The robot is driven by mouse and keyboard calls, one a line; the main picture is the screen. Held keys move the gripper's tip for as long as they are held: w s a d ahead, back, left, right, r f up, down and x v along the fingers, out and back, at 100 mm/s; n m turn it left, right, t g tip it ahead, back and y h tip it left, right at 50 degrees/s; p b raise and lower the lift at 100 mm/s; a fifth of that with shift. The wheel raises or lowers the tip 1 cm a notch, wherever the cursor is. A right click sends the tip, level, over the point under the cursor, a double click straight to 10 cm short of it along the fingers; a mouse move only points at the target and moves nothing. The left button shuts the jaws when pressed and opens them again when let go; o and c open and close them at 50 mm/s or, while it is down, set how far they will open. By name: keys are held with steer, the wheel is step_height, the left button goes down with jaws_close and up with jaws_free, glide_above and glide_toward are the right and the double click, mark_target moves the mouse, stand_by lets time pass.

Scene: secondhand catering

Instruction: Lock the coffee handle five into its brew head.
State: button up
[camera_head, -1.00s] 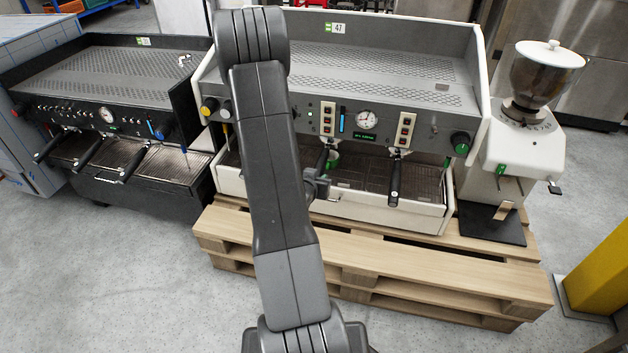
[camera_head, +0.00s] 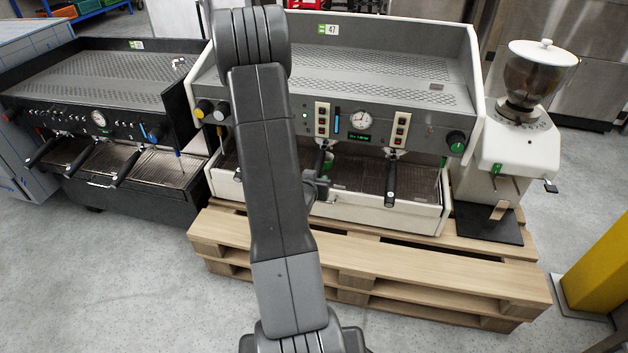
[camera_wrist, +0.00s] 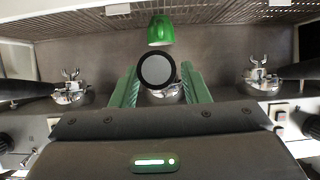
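In the wrist view, two other handles flank it, left (camera_wrist: 22,90) and right (camera_wrist: 300,70). The head view shows a grinder (camera_head: 520,150) at right, a black machine (camera_head: 150,195) at left, and a pallet (camera_head: 400,262) below.

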steer(key=shift+o, duration=0.8)
steer(key=p+v, duration=0.2)
steer(key=v, duration=1.1)
steer(key=shift+s, duration=0.4)
steer(key=shift+a+r, duration=0.1)
steer(key=b+x, duration=0.2)
steer(key=x, duration=1.2)
steer(key=shift+a+r+p, duration=0.1)
steer(key=shift+a+p, duration=0.2)
steer(key=shift+p, duration=0.1)
steer(key=shift+d+b, duration=0.15)
steer(key=shift+b, duration=0.15)
